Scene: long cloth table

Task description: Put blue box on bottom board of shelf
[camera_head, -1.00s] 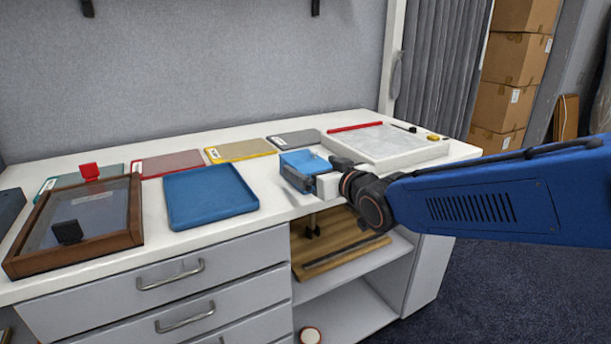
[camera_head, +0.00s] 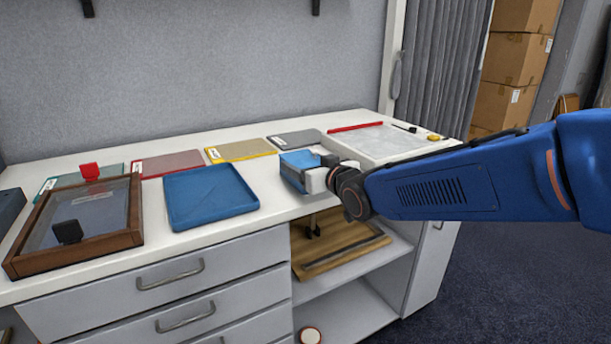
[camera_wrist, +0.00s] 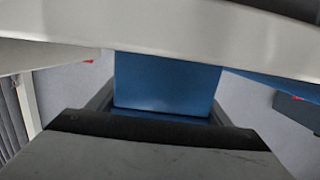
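The blue box (camera_head: 296,168) sits on the white table top near its front edge, above the open shelf bay. My gripper (camera_head: 320,172) reaches it from the right and overlaps its right side; one finger shows at the near side and a darker one higher up. In the wrist view the blue box (camera_wrist: 165,85) lies straight ahead, between a pale part above and my dark gripper parts below. My gripper looks open around the box; the contact is hidden. The shelf's bottom board (camera_head: 345,318) is in the bay under the table, below the wooden upper board (camera_head: 335,250).
A blue tray (camera_head: 208,196) lies left of the box, and a white tray with a red strip (camera_head: 375,142) behind right. A wooden frame (camera_head: 75,225) is far left. A round object (camera_head: 310,335) stands low in the bay. Drawers (camera_head: 180,275) are left of it.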

